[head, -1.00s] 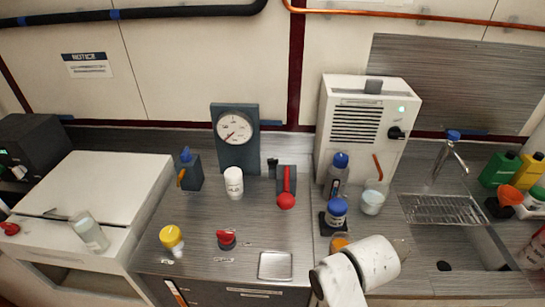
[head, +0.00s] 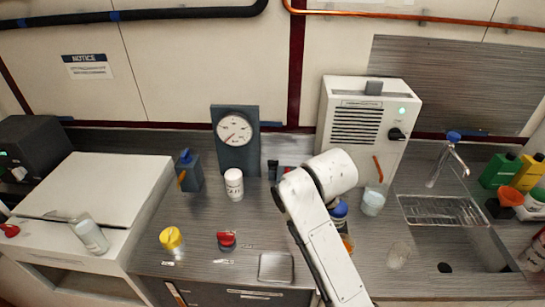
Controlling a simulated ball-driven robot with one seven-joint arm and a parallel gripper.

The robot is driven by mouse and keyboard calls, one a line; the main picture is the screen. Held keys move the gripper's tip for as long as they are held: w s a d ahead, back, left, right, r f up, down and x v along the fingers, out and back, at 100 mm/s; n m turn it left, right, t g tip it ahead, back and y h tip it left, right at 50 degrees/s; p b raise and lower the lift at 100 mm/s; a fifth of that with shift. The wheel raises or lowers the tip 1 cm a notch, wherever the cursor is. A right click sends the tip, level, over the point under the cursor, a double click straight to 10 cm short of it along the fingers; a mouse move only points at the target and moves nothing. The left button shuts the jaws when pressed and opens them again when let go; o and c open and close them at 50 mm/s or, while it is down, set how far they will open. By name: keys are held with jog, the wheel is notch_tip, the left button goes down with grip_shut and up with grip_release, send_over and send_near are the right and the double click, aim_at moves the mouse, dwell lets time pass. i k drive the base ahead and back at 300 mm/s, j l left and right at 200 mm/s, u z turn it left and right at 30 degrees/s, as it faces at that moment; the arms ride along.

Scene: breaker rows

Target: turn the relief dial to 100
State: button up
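No dial can be read as "relief"; the small labels are illegible. A round white gauge (head: 234,129) with a red needle stands on a dark upright panel at the back of the counter. A yellow knob (head: 171,238) and a red knob (head: 227,239) sit on the front part of the counter. A black knob (head: 396,134) is on the front of a white box. My white arm rises from the bottom centre and bends over the counter. My gripper is not visible in the head view.
A white jar (head: 233,184) and a blue-grey valve with an orange handle (head: 190,170) stand behind the knobs. A square metal plate (head: 276,267) lies at the front. Clear glasses (head: 372,201) and a sink are right.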

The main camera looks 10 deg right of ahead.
aim_at(272, 164)
jog(key=i, duration=1)
